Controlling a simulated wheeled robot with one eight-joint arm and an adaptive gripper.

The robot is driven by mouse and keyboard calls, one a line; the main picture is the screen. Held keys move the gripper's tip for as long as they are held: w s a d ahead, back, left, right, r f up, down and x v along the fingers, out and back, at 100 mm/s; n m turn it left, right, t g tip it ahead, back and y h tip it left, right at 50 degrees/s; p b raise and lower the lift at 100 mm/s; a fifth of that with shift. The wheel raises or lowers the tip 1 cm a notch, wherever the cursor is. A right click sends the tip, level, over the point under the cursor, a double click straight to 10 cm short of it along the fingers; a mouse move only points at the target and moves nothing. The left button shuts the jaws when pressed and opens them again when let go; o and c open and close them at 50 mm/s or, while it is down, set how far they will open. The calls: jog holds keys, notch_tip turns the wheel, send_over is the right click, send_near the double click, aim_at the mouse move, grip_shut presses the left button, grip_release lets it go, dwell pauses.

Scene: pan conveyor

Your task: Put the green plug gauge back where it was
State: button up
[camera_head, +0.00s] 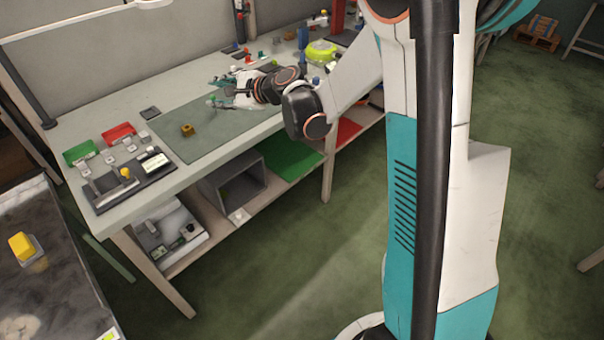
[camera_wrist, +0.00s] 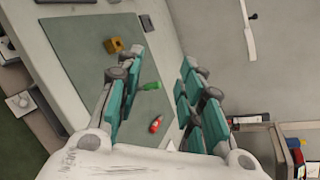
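A green-handled piece (camera_wrist: 150,86), which looks like the green plug gauge, shows between my fingers in the wrist view. It appears to lie on the bench near the mat's edge; its other end is partly hidden by a finger. My gripper (camera_head: 214,91) is open and empty above the right part of the green mat (camera_head: 175,143). The gap between the fingers is wide in the wrist view (camera_wrist: 158,82). A red-handled piece (camera_wrist: 155,123) lies close to the green one, nearer the wrist. I cannot make out the green gauge in the head view.
A brass-coloured block (camera_head: 187,130) sits on the mat. Green (camera_head: 80,152) and red (camera_head: 119,131) trays and a dark fixture (camera_head: 130,181) stand at the bench's left end. Small coloured items (camera_head: 248,57) stand at the back. The mat's left part is mostly clear.

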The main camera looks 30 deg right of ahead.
jog(key=s+r+n+g+h, duration=0.2)
jog(key=s+n, duration=0.4)
jog(key=s, duration=0.4)
jog(key=s+r+n+g+h, duration=0.1)
jog(key=s+r+n+h, duration=0.3)
jog(key=s, duration=0.6)
jog(key=s+d+f+n, duration=0.1)
jog(key=s+n, duration=0.2)
jog(key=s, duration=0.3)
jog(key=s+d+f+n+g+h, duration=0.1)
jog(key=s+d+f+n, duration=0.1)
jog(key=s, duration=0.3)
jog(key=s+d+f+n, duration=0.2)
jog(key=s+n, duration=0.2)
jog(key=s, duration=0.2)
jog(key=shift+s+d+g+h, duration=0.15)
jog(key=shift+s+g+h, duration=0.15)
jog(key=shift+g, duration=0.1)
